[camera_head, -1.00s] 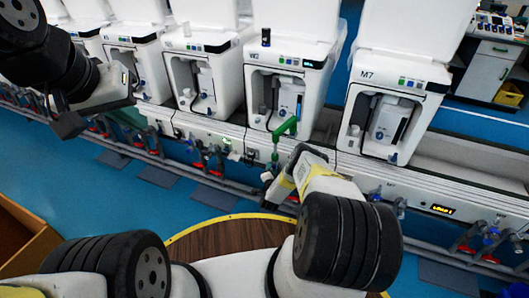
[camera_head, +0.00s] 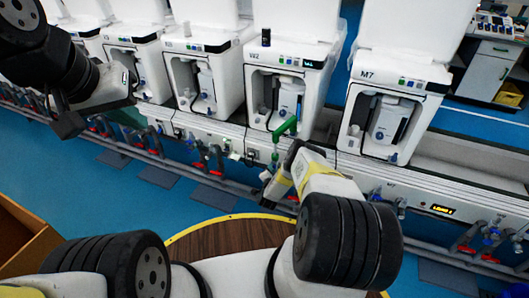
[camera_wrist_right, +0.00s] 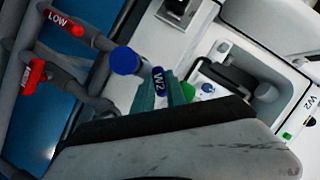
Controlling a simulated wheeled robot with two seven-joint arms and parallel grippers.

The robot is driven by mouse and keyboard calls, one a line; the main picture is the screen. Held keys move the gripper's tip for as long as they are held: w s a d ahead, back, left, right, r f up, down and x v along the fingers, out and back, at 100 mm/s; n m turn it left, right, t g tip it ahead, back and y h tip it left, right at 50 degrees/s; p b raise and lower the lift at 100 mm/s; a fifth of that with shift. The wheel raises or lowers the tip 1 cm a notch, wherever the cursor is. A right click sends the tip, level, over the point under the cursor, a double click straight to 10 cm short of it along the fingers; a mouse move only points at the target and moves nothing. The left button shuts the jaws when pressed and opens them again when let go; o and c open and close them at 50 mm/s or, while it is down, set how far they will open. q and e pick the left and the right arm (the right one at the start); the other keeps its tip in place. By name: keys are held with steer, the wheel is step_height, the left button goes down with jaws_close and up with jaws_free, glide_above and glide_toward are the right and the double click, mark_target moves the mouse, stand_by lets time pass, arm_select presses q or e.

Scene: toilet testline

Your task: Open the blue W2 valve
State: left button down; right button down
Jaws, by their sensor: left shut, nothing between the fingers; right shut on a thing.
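The blue W2 valve (camera_wrist_right: 158,80) shows in the right wrist view, its label reading W2, with a round blue knob (camera_wrist_right: 125,60) beside it. My right gripper's green-grey fingers (camera_wrist_right: 163,93) are shut on the labelled valve handle; the wrist housing hides part of the grip. In the head view my right gripper (camera_head: 271,186) is at the pipes below the W2 machine (camera_head: 286,55), and the valve is too small there to make out. My left gripper (camera_head: 68,124) is shut and empty at the upper left, away from the valve.
A red LOW valve (camera_wrist_right: 66,25) and another red valve (camera_wrist_right: 33,76) sit on grey pipes nearby. A green pipe (camera_head: 285,128) stands in front of the W2 machine. The M7 machine (camera_head: 395,90) is to the right. Blue floor (camera_head: 100,185) lies open at left.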

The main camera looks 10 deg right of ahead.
steer(key=n, duration=0.1)
steer(key=n+g+h, duration=0.1)
steer(key=n, duration=0.1)
steer(key=shift+w+a+r+g, duration=0.1)
steer(key=shift+a+r+g, duration=0.05)
steer(key=shift+g, duration=0.15)
steer(key=shift+n+g+h, duration=0.8)
steer(key=shift+n+h, duration=0.3)
steer(key=shift+n, duration=0.6)
steer(key=c, duration=1.4)
jaws_free()
steer(key=shift+o, duration=0.2)
steer(key=shift+a, duration=0.15)
steer(key=v, duration=0.7)
steer(key=shift+s, duration=0.2)
steer(key=shift+a+r, duration=0.1)
steer(key=shift+a, duration=0.05)
